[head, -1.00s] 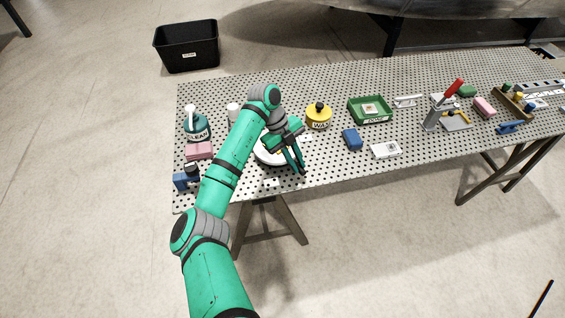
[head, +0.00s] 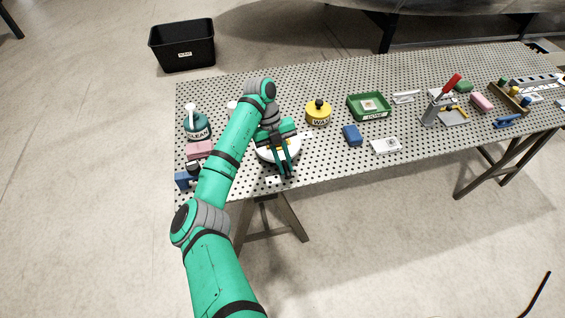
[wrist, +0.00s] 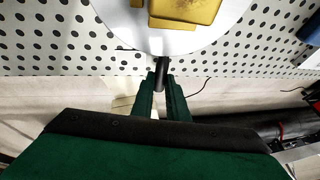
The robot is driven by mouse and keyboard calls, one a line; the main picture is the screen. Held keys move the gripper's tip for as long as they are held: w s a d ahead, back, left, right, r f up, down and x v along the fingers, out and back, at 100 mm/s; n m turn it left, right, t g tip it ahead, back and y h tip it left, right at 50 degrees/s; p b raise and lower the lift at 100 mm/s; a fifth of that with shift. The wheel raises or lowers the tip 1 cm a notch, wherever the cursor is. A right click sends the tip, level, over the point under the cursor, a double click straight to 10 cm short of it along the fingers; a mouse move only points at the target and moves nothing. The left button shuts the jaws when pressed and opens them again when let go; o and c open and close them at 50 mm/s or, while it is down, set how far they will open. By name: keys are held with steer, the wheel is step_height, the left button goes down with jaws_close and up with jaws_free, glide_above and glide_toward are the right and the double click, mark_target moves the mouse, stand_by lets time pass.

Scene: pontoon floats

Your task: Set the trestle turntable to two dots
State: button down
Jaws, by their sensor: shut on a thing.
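The trestle turntable (head: 263,156) is a round white disc near the front edge of the perforated bench top. In the wrist view its white disc (wrist: 205,38) carries a yellow block (wrist: 185,10), cut off by the top edge. My gripper (head: 288,174) reaches over the disc with its fingers pointing down at its front rim. In the wrist view my gripper (wrist: 163,82) is shut on a dark upright handle (wrist: 162,68) at the disc's rim. Small white marks (head: 271,179) lie in front of the disc. I cannot make out any dots on them.
A teal CLEAN bottle (head: 197,127), a pink block (head: 199,150) and a blue item (head: 183,180) stand left of my arm. A yellow WAX pot (head: 318,114), green tray (head: 381,114) and blue block (head: 352,135) stand right. A black bin (head: 184,52) is on the floor.

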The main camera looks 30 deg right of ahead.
steer(key=shift+w+a, duration=0.1)
steer(key=shift+a, duration=0.1)
stand_by(0.4)
steer(key=c, duration=1.7)
jaws_free()
steer(key=shift+c, duration=0.2)
steer(key=shift+r, duration=0.1)
steer(key=d+v, duration=0.1)
steer(key=v, duration=0.9)
steer(key=shift+a+r, duration=0.3)
steer(key=shift+a, duration=0.2)
steer(key=shift+w, duration=0.1)
steer(key=shift+w, duration=0.1)
